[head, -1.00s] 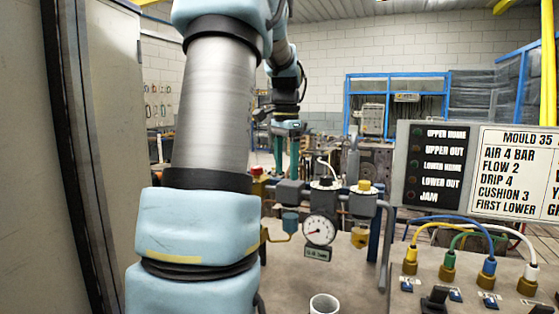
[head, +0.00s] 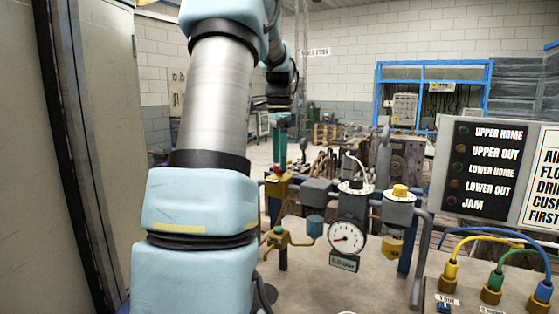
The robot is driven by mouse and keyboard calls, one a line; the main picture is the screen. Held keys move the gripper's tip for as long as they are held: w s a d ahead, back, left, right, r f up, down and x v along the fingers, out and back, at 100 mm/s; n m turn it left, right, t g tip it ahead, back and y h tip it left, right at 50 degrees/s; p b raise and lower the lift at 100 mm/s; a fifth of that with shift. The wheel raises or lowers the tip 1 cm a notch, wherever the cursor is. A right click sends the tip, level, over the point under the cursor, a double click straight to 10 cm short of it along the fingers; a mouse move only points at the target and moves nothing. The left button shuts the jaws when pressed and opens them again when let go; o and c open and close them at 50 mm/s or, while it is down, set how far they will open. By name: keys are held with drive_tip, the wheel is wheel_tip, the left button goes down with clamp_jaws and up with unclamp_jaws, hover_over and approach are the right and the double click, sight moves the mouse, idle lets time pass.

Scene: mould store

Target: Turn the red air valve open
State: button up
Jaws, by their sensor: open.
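The red air valve (head: 278,169) shows as a small red part on top of a brass-yellow valve body (head: 277,187), at the left end of the air line. My gripper (head: 280,160) points straight down over it. Its teal fingers are open, seen nearly edge-on, with the tips at the red part. The fingers hide some of the red part, and I cannot tell whether they touch it.
A pressure gauge (head: 346,238) and a yellow-capped regulator (head: 400,191) stand to the right of the valve. A small brass valve (head: 278,236) sits below it. A dark lamp panel (head: 487,168) and coloured hoses lie further right.

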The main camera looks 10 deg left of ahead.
drive_tip(key=shift+f, duration=0.7)
drive_tip(key=shift+c, duration=0.3)
clamp_jaws()
